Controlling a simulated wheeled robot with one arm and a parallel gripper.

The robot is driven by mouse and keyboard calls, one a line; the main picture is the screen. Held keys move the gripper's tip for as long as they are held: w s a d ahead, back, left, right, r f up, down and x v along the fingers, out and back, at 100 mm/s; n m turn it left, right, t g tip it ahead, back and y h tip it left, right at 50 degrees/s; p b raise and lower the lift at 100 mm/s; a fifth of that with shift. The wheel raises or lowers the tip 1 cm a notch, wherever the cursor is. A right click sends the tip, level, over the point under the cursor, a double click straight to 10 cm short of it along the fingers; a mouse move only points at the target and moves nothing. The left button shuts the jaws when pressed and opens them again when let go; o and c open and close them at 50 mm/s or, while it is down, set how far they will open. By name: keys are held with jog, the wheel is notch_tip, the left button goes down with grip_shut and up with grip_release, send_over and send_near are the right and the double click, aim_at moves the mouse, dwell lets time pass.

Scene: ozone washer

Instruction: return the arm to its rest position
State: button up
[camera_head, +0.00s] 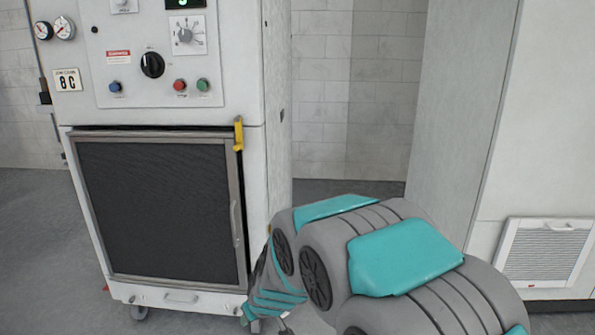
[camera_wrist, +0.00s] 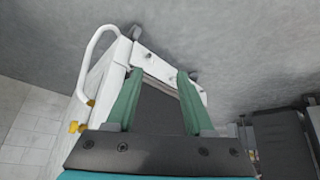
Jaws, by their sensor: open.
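My arm (camera_head: 385,255), grey with teal covers, reaches from the lower right of the head view toward the lower right corner of the washer cabinet (camera_head: 165,205). Its far end drops to the bottom edge, so my gripper is not clear there. In the wrist view my gripper (camera_wrist: 160,74) shows two green fingers spread apart with nothing held between them. Behind the fingers is a white-framed object with a dark panel (camera_wrist: 158,108). I cannot tell how far it is from the fingertips.
The washer has a dark-panelled door with a yellow latch (camera_head: 239,134) and a control panel (camera_head: 150,55) above. A tall grey cabinet (camera_head: 460,120) with a vent (camera_head: 545,252) stands at right. Floor shows between them. A white curved handle (camera_wrist: 97,50) shows in the wrist view.

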jog(key=s+d+r+m+g+h+p, duration=0.1)
jog(key=s+d+r, duration=0.3)
jog(key=s+d, duration=0.4)
jog(key=s+d+r+m+g+h, duration=0.1)
jog(key=s+d+r+m+g, duration=0.2)
jog(key=s+d, duration=0.6)
jog(key=s+d+r+m+g+h+p, duration=0.1)
jog(key=s+d+r+m+g, duration=0.2)
jog(key=s, duration=1.5)
jog(key=d+r, duration=0.2)
jog(key=d, duration=0.3)
jog(key=shift+s+d+p, duration=0.15)
jog(key=shift+d+p, duration=0.05)
jog(key=shift+p, duration=0.1)
jog(key=shift+a, duration=0.2)
